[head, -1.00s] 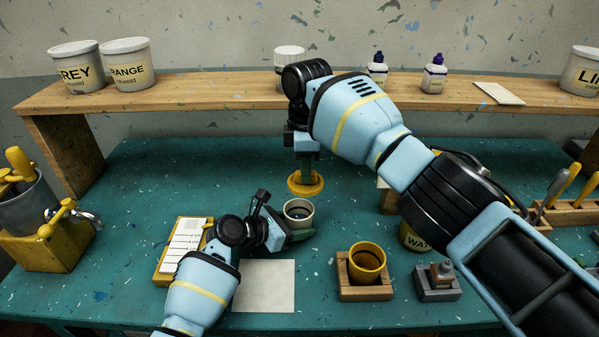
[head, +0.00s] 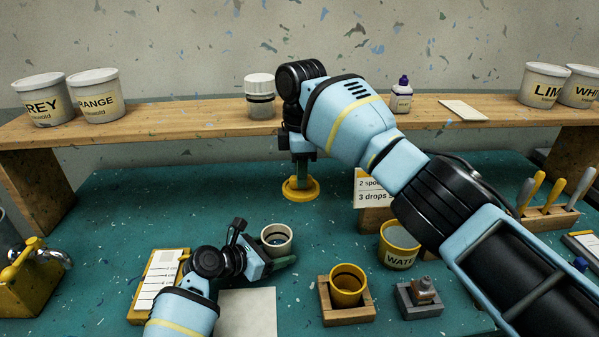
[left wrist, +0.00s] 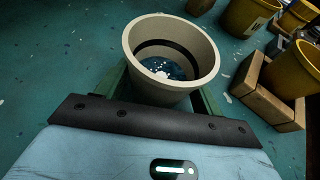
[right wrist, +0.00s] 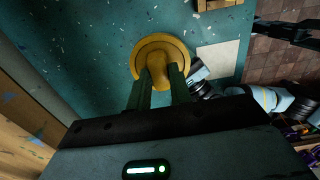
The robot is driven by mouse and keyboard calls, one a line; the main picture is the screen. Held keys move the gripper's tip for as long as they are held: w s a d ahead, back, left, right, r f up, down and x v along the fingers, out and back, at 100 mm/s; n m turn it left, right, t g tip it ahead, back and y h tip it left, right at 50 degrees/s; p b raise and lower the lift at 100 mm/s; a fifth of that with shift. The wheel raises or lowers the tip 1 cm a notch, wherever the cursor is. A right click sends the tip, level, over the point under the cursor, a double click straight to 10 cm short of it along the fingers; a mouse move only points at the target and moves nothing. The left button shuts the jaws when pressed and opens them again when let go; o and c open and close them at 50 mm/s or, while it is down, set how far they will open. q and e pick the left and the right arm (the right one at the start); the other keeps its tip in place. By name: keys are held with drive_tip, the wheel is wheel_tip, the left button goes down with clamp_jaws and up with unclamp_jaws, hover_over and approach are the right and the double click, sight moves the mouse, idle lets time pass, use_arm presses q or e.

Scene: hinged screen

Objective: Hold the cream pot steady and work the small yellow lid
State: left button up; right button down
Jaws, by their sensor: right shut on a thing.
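The cream pot (head: 276,239) stands open on the teal table; dark liquid with a pale patch shows inside it in the left wrist view (left wrist: 170,58). My left gripper (head: 283,262) is low at the pot, with one green finger on each side of it. The fingers look wide apart, and firm contact with the wall is not clear. My right gripper (right wrist: 163,80) is shut on the knob of the small yellow lid (right wrist: 150,48). In the head view the lid (head: 300,190) is behind and right of the pot, off its rim. I cannot tell whether it touches the table.
A yellow cup (head: 347,285) sits in a wooden holder to the right, near a grey block (head: 420,298) and a water pot (head: 398,250). A white sheet (head: 248,312) and yellow-edged card (head: 157,285) lie in front. A wooden shelf (head: 200,127) spans the back.

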use_arm(q)
drive_tip(key=shift+o, duration=1.4)
drive_tip(key=shift+r, duration=0.1)
drive_tip(key=v, duration=1.2)
drive_tip(key=shift+s, duration=0.1)
drive_tip(key=shift+a, duration=0.1)
